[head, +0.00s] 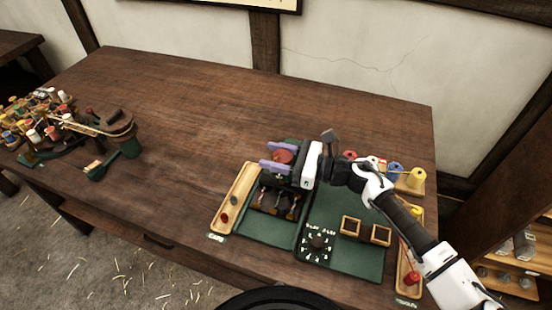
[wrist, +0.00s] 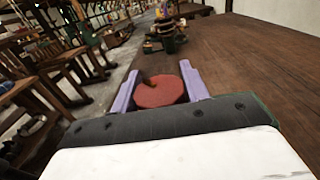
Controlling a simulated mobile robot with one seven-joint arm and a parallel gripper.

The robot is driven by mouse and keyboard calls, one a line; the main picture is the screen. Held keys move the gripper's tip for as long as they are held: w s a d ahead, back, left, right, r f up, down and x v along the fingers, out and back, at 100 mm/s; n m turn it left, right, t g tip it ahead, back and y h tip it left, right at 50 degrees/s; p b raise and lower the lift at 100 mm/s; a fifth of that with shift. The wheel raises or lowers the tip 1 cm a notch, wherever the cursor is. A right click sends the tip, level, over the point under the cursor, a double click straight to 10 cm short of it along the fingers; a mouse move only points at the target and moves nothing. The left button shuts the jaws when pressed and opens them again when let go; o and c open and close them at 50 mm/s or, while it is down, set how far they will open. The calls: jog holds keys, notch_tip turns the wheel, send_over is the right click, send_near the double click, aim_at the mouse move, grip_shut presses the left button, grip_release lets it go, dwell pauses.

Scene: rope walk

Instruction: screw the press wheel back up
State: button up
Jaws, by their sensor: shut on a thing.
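The press wheel is a round red disc (head: 284,156) with a small brown knob. It sits above the far left of the green work board (head: 345,258). In the wrist view the wheel (wrist: 160,93) lies between my two purple fingers. My gripper (head: 268,154) comes in from the right, roughly level, and is shut on the wheel, one finger at each side; the fingertips also show in the wrist view (wrist: 157,76). Below the wheel is a dark press frame (head: 278,198) with several pale strands. My gripper hides part of the press and the wheel's stem.
A long wooden tray (head: 238,196) lies left of the press. Two small wooden frames (head: 350,227) and a white-marked dial (head: 318,242) are at front right. A spool rack (head: 415,184) stands behind my arm.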

aim_at(275, 156)
jog(key=shift+s+f+n+g+y+b, duration=0.15)
jog(key=shift+n+g+b, duration=0.3)
jog(key=shift+g, duration=0.3)
jog(key=shift+s+f+n+g+y+b, duration=0.15)
jog(key=shift+n+g+b, duration=0.15)
jog(key=shift+n+g, duration=0.35)
jog(key=shift+w+r+g, duration=0.1)
jog(key=shift+r+g, duration=0.05)
jog(key=shift+g, duration=0.15)
jog(key=o, duration=1)
jog(key=shift+r, duration=0.1)
notch_tip(275, 156, up, 20)
jog(key=shift+b, duration=0.45)
